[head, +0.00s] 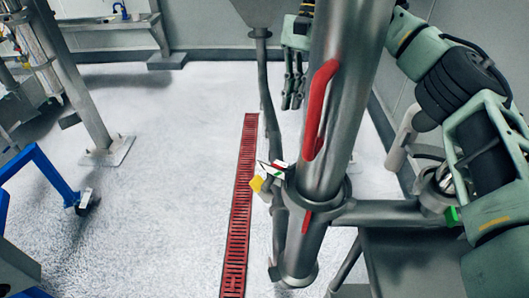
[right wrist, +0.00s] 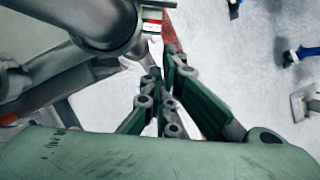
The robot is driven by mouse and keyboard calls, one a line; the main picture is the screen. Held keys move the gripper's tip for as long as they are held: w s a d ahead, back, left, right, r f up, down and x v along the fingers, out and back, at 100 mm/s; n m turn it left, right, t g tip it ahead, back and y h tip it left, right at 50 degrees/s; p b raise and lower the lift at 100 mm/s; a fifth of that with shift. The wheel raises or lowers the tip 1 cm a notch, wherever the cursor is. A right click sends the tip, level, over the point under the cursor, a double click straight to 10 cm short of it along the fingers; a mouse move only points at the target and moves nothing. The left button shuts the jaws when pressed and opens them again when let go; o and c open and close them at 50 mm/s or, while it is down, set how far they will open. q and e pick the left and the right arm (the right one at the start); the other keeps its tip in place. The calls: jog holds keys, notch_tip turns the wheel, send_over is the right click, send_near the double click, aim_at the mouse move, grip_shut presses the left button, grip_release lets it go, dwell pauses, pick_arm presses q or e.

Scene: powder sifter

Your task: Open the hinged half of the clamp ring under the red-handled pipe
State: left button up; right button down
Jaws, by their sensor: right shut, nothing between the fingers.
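The steel pipe (head: 345,80) with the long red handle (head: 318,110) stands tilted in the middle of the head view. A metal clamp ring (head: 345,190) circles its lower end, with a smaller red piece (head: 307,221) just below. Whether its hinged half is open or closed I cannot tell. My right gripper (head: 293,98) hangs fingers down, left of the pipe and partly behind it, above the ring and apart from it. It is shut and empty. In the right wrist view its fingers (right wrist: 163,65) point toward the pipe (right wrist: 105,20). My left gripper is out of view.
A yellow knob (head: 256,184) and a small white-and-red tag (head: 275,167) stick out left of the ring. A horizontal pipe (head: 385,212) runs right from it. A red floor drain (head: 240,200) lies left. A blue frame (head: 45,170) stands far left, with open floor between.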

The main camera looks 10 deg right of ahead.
jog(key=s+a+f+p, duration=0.3)
jog(key=s+a+f, duration=0.2)
jog(key=f, duration=0.3)
jog(key=shift+f+p, duration=0.3)
jog(key=shift+s+a, duration=0.15)
